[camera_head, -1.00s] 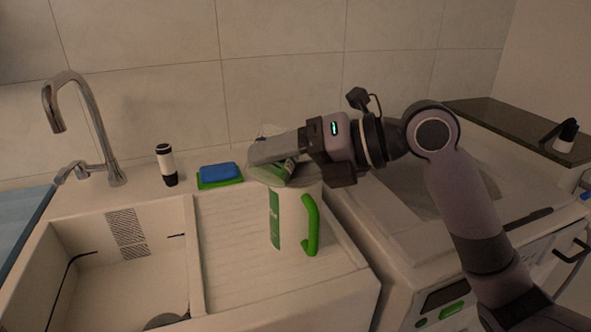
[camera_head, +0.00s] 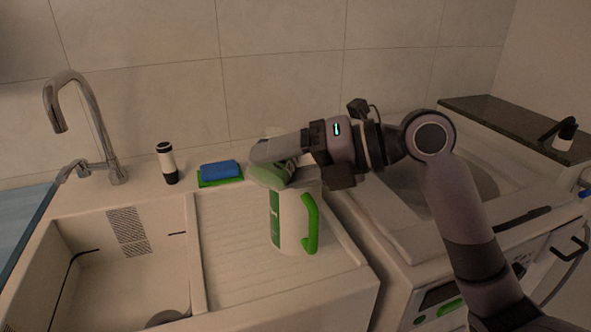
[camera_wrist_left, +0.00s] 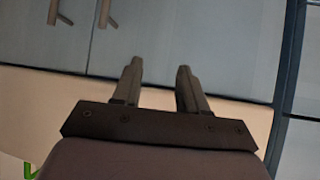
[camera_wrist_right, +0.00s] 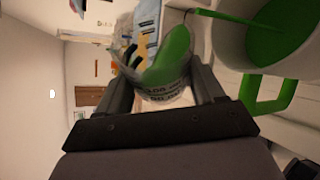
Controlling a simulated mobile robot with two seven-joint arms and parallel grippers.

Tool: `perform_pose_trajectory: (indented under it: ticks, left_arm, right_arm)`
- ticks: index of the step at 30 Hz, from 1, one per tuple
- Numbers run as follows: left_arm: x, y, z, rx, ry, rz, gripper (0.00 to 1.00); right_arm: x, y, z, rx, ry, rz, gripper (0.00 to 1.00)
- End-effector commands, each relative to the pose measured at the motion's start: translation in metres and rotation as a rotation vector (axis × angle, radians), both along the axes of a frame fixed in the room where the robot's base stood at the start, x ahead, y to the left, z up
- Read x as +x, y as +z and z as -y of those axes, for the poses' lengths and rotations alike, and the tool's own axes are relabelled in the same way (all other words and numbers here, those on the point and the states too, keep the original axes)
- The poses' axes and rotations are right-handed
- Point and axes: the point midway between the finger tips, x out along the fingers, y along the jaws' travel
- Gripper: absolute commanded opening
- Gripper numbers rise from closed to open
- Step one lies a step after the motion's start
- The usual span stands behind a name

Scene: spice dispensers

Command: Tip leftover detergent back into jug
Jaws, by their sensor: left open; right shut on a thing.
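A white jug (camera_head: 291,222) with a green label and green handle stands upright on the ribbed drainboard. My right gripper (camera_head: 270,156) is above its mouth, shut on a clear measuring cup (camera_head: 268,177). In the right wrist view, the cup (camera_wrist_right: 157,78) is tilted, with green detergent (camera_wrist_right: 170,57) along one side. A thin green band, looking like a stream, runs from the cup's lip to the jug (camera_wrist_right: 303,60), whose inside shows green. The head view hides the jug's mouth. My left gripper (camera_wrist_left: 158,68) is open and empty, seen only in the left wrist view.
The sink basin (camera_head: 125,265) and faucet (camera_head: 98,130) are on the left. A blue sponge on a green base (camera_head: 221,172) and a black-and-white bottle (camera_head: 167,163) stand behind. A white washing machine (camera_head: 440,215) is on the right. The drainboard's front (camera_head: 235,270) is clear.

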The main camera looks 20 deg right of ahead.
Motion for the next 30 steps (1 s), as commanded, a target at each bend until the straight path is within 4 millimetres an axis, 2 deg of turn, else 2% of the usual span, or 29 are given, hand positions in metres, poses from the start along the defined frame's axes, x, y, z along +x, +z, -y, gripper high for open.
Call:
perform_pose_trajectory:
  ticks: [30]
  left_arm:
    - [-0.001,0.012,-0.001,0.001,0.001,-0.002,0.43]
  right_arm:
    - [0.001,0.003,0.001,0.069,-0.001,-0.072,0.32]
